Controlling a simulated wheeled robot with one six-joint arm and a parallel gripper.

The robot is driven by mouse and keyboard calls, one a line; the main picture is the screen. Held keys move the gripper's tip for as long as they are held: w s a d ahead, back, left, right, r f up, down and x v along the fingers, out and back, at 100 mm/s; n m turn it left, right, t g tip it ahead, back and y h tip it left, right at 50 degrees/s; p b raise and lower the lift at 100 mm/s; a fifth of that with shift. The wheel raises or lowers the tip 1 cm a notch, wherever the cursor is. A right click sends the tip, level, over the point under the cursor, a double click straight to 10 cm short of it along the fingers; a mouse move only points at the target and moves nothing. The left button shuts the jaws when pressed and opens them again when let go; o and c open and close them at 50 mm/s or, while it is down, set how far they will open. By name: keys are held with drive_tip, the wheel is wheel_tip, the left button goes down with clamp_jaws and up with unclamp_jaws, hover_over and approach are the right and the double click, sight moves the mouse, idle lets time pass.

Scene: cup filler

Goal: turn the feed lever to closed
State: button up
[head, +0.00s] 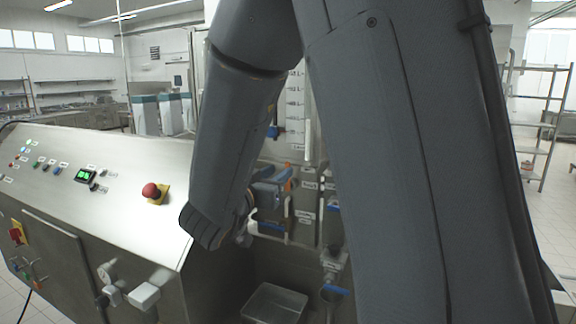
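My gripper (270,187) shows only in part, past my wrist, in front of the labelled panel at the middle of the view. My arm covers much of this area, and I cannot make out whether the fingers are apart or shut. A small orange part (289,184) is right beside the gripper; I cannot tell if they touch. Another blue handle (335,290) sits lower right on a pipe valve. The labels are too small to read, so I cannot tell which lever is the feed lever.
A sloped steel console (120,165) with buttons, a green display (86,175) and a red emergency stop (151,190) stands left of my wrist. An open metal tray (274,303) lies below the gripper. Valves with pale handles (145,296) stick out at the console's front.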

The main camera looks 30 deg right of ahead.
sight(287, 166)
drive_tip(key=p+x, duration=0.2)
drive_tip(key=x, duration=0.5)
clamp_jaws()
